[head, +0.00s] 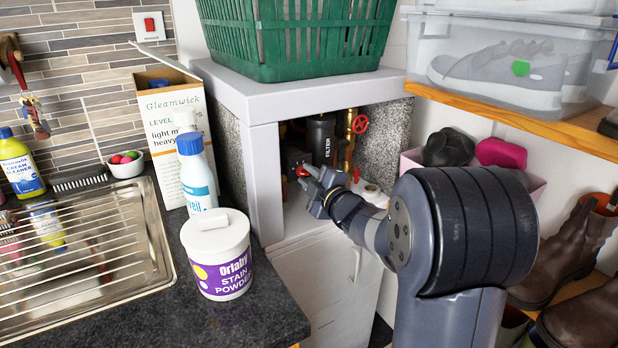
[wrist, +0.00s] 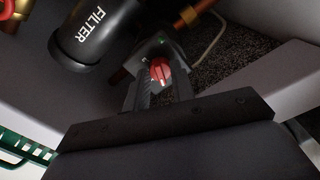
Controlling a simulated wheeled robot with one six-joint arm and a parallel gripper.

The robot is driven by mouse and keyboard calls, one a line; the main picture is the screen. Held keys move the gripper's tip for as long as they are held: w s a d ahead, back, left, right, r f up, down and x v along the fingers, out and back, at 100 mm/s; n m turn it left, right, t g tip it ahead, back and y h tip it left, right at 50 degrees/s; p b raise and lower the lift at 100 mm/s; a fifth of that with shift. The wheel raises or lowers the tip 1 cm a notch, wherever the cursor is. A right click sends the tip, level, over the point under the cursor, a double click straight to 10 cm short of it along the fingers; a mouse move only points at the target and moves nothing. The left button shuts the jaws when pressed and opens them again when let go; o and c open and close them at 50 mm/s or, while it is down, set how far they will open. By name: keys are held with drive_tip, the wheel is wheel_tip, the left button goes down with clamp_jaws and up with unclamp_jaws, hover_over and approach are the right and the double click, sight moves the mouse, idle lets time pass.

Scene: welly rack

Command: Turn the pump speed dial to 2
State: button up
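The red pump speed dial (wrist: 160,72) shows in the wrist view on a dark grey housing with a small green light beside it. A pale mark shows on the dial's face; I cannot read any numbers around it. My gripper (wrist: 161,88) has its two fingers close on either side of the dial. I cannot tell whether they touch it. In the head view my gripper (head: 314,187) reaches into the open grey cabinet (head: 262,165), and a bit of red shows at its tips. My fingers and arm hide much of the pump there.
A black filter canister (head: 321,138) and a red valve wheel (head: 360,124) on copper pipe stand close behind my gripper. A green basket (head: 300,35) sits on the cabinet. A stain powder tub (head: 217,255) stands on the counter at left. Boots (head: 560,250) are on the right.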

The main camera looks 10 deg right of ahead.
drive_tip(key=c, duration=0.4)
drive_tip(key=shift+c, duration=0.2)
drive_tip(key=shift+m, duration=0.3)
drive_tip(key=m+p, duration=0.1)
drive_tip(key=m, duration=0.2)
drive_tip(key=shift+m, duration=0.3)
drive_tip(key=m+p, duration=0.1)
drive_tip(key=m, duration=0.2)
drive_tip(key=shift+m+p, duration=0.3)
drive_tip(key=shift+p, duration=0.05)
drive_tip(key=m+p, duration=0.2)
drive_tip(key=m, duration=0.3)
drive_tip(key=shift+m+p, duration=0.95)
drive_tip(key=shift+m, duration=1.55)
